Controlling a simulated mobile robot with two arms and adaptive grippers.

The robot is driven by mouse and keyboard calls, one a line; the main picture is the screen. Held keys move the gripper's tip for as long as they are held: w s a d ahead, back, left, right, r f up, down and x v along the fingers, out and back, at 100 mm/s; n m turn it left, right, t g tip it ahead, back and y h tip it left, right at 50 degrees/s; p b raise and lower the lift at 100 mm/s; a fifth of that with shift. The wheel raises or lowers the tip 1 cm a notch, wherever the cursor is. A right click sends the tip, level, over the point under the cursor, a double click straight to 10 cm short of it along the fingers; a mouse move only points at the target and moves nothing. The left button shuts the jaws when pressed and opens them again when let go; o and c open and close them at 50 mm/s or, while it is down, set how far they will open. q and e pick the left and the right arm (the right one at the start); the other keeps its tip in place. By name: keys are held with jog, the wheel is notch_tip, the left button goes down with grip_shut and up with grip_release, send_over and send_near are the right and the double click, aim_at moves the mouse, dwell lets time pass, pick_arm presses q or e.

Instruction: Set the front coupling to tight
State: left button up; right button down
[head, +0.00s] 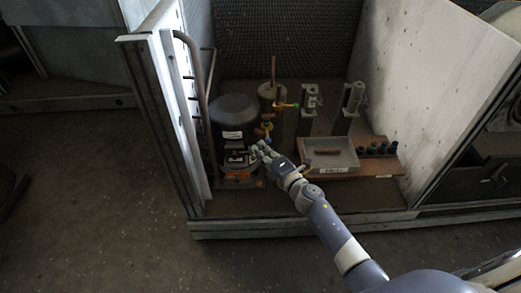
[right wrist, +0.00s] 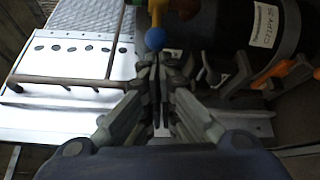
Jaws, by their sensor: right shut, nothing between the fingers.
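The black blower cylinder (head: 234,115) with a white label stands inside the housing at left; it also shows at the upper right of the right wrist view (right wrist: 225,25). Small coloured coupling parts (head: 267,127), orange, green and blue, sit to its right. I cannot tell which is the front coupling. My right gripper (head: 260,150) is shut and empty, just in front of these parts. In the right wrist view a blue ball (right wrist: 155,39) on a yellow stem (right wrist: 157,12) appears at the fingertips (right wrist: 156,62); contact is unclear. An orange part (right wrist: 279,69) is to the right. My left gripper is out of view.
A white side panel (head: 170,70) with a brown pipe (head: 206,95) bounds the left. A grey tray (head: 330,158) lies on a brown board at right, beside several dark round pieces (head: 378,149). Two upright metal fixtures (head: 308,100) (head: 353,97) stand behind.

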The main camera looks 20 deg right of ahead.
jog(key=shift+d+n+y, duration=0.25)
jog(key=shift+n+y, duration=0.05)
jog(key=shift+y, duration=0.2)
